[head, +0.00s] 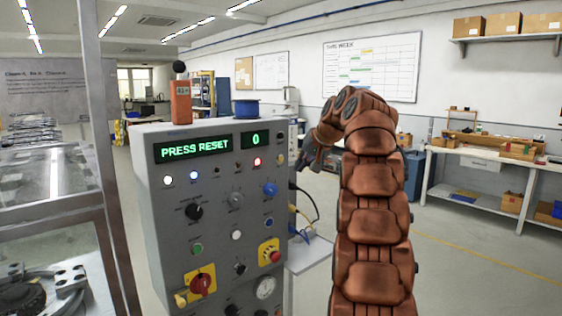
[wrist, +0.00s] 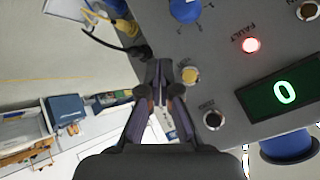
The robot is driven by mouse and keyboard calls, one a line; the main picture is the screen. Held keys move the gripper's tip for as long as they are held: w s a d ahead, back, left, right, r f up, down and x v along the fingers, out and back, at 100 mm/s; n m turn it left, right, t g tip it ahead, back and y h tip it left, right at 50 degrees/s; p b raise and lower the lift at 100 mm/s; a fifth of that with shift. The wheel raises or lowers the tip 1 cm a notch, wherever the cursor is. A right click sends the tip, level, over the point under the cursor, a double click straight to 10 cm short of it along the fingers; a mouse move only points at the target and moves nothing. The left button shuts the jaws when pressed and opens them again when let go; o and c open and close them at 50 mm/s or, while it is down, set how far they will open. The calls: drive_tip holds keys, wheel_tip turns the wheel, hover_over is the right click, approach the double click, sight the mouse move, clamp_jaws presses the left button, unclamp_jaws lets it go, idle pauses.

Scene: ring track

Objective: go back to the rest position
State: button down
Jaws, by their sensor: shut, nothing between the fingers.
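My gripper (head: 312,152) is at the right edge of the grey control panel (head: 152,226) in the head view, at the end of my brown arm. In the wrist view my gripper (wrist: 162,85) has its fingers together with nothing between them. Its tips are close beside a yellowish button (wrist: 190,75) on the panel; I cannot tell whether they touch it. The panel's green display (head: 193,148) reads "PRESS RESET", and the small display (head: 255,138) reads 0. The red FAULT lamp (wrist: 250,45) is lit in the wrist view.
A glass-walled frame (head: 48,210) stands left of the panel. An orange device (head: 181,102) and a blue spool (head: 246,108) sit on top of the panel. Cables (head: 308,212) hang at its right side. A workbench (head: 480,180) stands at the right; the floor before it is clear.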

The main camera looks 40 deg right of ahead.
idle(0.3)
drive_tip(key=s+a+f+n+g+y, duration=0.15)
drive_tip(key=a+f, duration=0.25)
drive_tip(key=a, duration=0.6)
drive_tip(key=s+a+f+g, duration=0.25)
drive_tip(key=a+f, duration=0.25)
drive_tip(key=a, duration=0.5)
drive_tip(key=s+a+f+n+g+y, duration=0.1)
drive_tip(key=s+a+f, duration=0.25)
drive_tip(key=a, duration=0.65)
drive_tip(key=s+a+f+n+g, duration=0.2)
drive_tip(key=s+a+f, duration=0.2)
drive_tip(key=s, duration=0.5)
drive_tip(key=s+a+f+n+g+h, duration=0.1)
drive_tip(key=s+a+f, duration=0.4)
drive_tip(key=s, duration=0.5)
drive_tip(key=s+a+f+n+g, duration=0.2)
drive_tip(key=s+a+f, duration=0.3)
drive_tip(key=s+f, duration=0.3)
drive_tip(key=shift+s+n+g, duration=0.3)
drive_tip(key=shift+s+n, duration=0.35)
drive_tip(key=shift+s, duration=0.45)
